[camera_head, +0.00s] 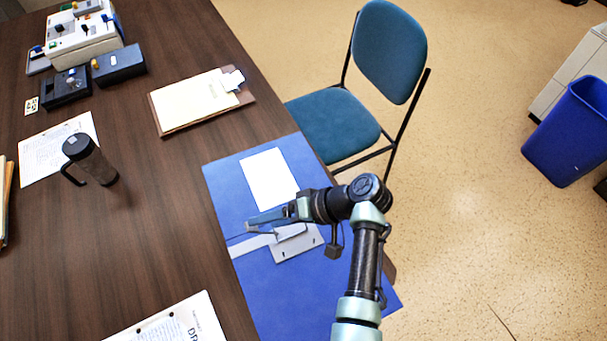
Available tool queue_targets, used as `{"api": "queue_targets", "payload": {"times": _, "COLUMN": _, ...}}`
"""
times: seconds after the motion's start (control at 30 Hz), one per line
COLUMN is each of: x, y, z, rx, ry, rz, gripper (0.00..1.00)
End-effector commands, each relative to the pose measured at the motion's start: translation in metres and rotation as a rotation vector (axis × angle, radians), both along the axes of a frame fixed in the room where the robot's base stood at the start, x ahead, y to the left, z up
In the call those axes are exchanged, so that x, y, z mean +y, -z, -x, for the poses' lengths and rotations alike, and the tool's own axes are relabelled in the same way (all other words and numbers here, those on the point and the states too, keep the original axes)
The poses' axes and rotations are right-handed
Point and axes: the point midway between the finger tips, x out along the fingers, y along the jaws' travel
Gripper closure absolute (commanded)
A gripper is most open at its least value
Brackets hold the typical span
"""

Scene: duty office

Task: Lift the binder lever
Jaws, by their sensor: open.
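The blue binder (345,285) lies open and flat along the right edge of the dark table, with a white label (269,180) on its far part. Its grey metal plate (300,248) sits near the middle of the binder. My gripper (248,231) is over the binder, pointing left, just above the plate's far left side. It is open, and I see nothing between its fingers. A pale strip (250,244) runs left from the plate below the fingers; I cannot tell whether it is the lever. My gripper and wrist hide part of the mechanism, and contact is unclear.
A clipboard (178,114) lies beyond the binder. A dark mug (94,163) and papers (45,150) are to the left, another sheet (175,325) in front. Boxy devices (85,38) stand far left. A blue chair (335,130) is against the table's right edge. Bare table lies left of the binder.

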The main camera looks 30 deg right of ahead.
Motion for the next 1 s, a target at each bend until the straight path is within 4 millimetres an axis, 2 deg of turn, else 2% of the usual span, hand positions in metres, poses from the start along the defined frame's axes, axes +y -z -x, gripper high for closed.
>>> {"api": "queue_targets", "payload": {"times": 0.2, "x": -0.036, "y": -0.030, "z": 0.021, "rx": -0.003, "ry": 0.004, "rz": 0.002, "gripper": 0.28}}
{"api": "queue_targets", "payload": {"times": 0.4, "x": -0.059, "y": -0.052, "z": 0.035, "rx": -0.002, "ry": 0.003, "rz": 0.001, "gripper": 0.28}}
{"api": "queue_targets", "payload": {"times": 0.6, "x": -0.067, "y": -0.060, "z": 0.042, "rx": -0.001, "ry": 0.002, "rz": 0.000, "gripper": 0.28}}
{"api": "queue_targets", "payload": {"times": 1.0, "x": -0.068, "y": -0.061, "z": 0.042, "rx": 0.000, "ry": 0.001, "rz": 0.000, "gripper": 0.28}}
